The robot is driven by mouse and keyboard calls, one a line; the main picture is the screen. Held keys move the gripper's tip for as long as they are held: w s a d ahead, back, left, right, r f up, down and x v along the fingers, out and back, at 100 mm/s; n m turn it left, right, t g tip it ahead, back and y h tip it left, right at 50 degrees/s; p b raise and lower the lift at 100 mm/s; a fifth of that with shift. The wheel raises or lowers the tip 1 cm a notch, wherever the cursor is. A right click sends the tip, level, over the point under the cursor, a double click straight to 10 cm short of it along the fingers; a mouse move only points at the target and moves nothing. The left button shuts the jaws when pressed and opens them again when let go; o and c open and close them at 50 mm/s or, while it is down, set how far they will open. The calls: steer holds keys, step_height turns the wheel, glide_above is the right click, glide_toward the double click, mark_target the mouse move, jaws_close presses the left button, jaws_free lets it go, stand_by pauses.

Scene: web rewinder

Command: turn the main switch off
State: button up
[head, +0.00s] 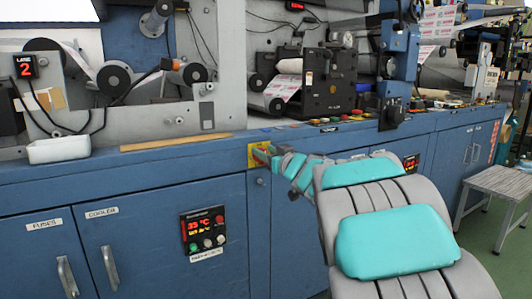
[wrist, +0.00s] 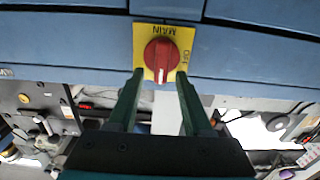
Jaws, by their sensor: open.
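The main switch is a red round knob (wrist: 161,54) on a yellow plate (wrist: 142,31) marked MAIN and OFF. It is on the front of the blue cabinet. In the wrist view the knob's white mark points down in the picture, and the OFF label is at the right of the knob. My gripper (wrist: 160,73) is open, with one green finger at each lower side of the knob. I cannot tell whether the fingers touch it. In the head view the yellow plate (head: 254,157) is partly hidden by my gripper (head: 266,153), which reaches it from the right.
A temperature controller (head: 203,232) is on the cabinet below left. A white tray (head: 58,149) and a wooden strip (head: 175,142) lie on the ledge. Buttons line the ledge to the right. A grey stool (head: 500,182) stands on the green floor at right.

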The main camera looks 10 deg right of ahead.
mark_target(253, 157)
jaws_close()
stand_by(0.3)
stand_by(0.5)
steer(key=shift+s+a+f+n+b, duration=0.1)
steer(key=shift+a+f+n+b, duration=0.5)
steer(key=shift+n, duration=2.4)
steer(key=shift+s+a+f+n+b, duration=0.15)
steer(key=shift+n+b, duration=0.85)
steer(key=shift+n, duration=2)
steer(key=shift+s+a+f+n+b, duration=0.1)
steer(key=shift+a+f+n+b, duration=0.5)
steer(key=shift+n, duration=2.4)
steer(key=shift+d+r, duration=0.2)
steer(key=shift+d, duration=0.1)
